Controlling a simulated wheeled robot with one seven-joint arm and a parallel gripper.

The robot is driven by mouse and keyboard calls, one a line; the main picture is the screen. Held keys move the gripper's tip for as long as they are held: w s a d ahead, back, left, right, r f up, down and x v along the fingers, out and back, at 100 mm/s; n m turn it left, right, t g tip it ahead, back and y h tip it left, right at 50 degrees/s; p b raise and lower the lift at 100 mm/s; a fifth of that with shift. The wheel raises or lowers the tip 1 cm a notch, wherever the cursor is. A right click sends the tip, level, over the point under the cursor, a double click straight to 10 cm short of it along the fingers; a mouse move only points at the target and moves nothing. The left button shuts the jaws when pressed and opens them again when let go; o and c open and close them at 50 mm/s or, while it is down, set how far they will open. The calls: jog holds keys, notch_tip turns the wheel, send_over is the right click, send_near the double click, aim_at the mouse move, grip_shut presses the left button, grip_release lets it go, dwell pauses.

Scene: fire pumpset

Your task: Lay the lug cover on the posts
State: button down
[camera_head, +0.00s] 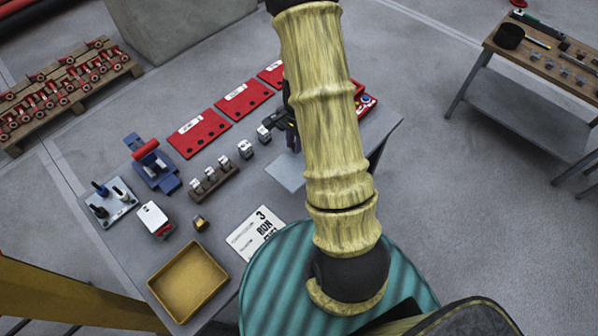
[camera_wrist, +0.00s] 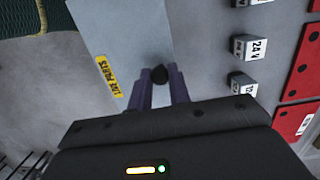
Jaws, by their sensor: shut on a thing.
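The lug cover (camera_wrist: 122,35), a flat pale grey plate with a yellow "LIVE PARTS" label (camera_wrist: 109,76), fills the upper middle of the wrist view. My gripper (camera_wrist: 158,78) is shut on its black knob (camera_wrist: 160,74). The cover also shows in the head view (camera_head: 287,173), left of my arm; its right part is hidden. Its height over the table is hard to judge. I cannot identify its posts for certain.
Small labelled blocks (camera_head: 245,149), red plates (camera_head: 198,132), a blue fixture with a red roll (camera_head: 151,163) and a yellow tray (camera_head: 188,282) occupy the table. A red item (camera_head: 366,102) lies behind my arm. A second bench (camera_head: 540,60) stands at right.

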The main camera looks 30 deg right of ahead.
aim_at(295, 161)
jog(key=shift+s, duration=0.1)
jog(key=shift+f+p, duration=0.45)
jog(key=shift+f, duration=2.45)
jog(key=shift+f+p, duration=0.35)
jog(key=shift+f, duration=1.75)
jog(key=c, duration=1.3)
grip_release()
jog(key=shift+r, duration=0.15)
